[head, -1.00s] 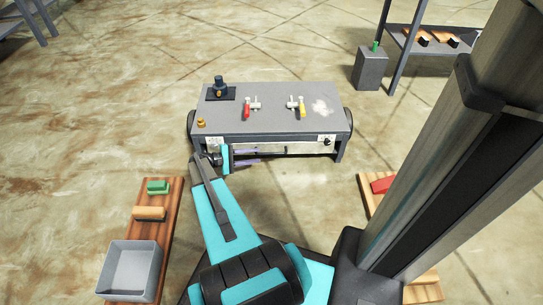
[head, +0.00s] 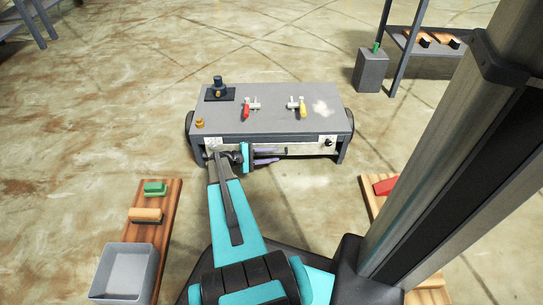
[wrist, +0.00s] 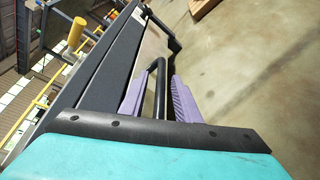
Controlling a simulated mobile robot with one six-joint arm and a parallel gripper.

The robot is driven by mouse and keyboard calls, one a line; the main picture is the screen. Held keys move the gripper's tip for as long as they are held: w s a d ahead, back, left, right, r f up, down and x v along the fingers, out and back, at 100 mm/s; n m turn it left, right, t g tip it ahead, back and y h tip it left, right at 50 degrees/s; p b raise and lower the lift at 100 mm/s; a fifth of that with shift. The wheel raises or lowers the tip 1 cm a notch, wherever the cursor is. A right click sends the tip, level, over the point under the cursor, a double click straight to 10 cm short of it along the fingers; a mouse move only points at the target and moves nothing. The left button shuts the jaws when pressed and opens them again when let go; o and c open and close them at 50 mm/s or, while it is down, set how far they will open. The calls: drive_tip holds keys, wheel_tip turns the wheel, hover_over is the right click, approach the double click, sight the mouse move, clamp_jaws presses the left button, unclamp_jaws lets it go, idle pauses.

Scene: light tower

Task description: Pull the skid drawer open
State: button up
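The skid (head: 272,122) is a low grey bench with a pale drawer front (head: 305,148) under its top. The drawer looks shut, its front about level with the skid. A dark bar handle (wrist: 159,75) runs along the drawer front. My gripper (head: 278,155) is at the left half of the front, its purple fingers pointing right. In the wrist view, my gripper (wrist: 160,88) is open with one finger on each side of the bar. Gaps show between bar and fingers. My arm and wrist hide the left part of the front.
On the skid top are a red-handled clamp (head: 247,109), a yellow-handled clamp (head: 301,107), a black fitting (head: 219,88) and a small brass piece (head: 200,123). A wooden board (head: 165,215) with blocks and a grey bin (head: 125,272) lies left. Floor before the skid is mostly clear.

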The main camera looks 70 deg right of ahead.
clamp_jaws()
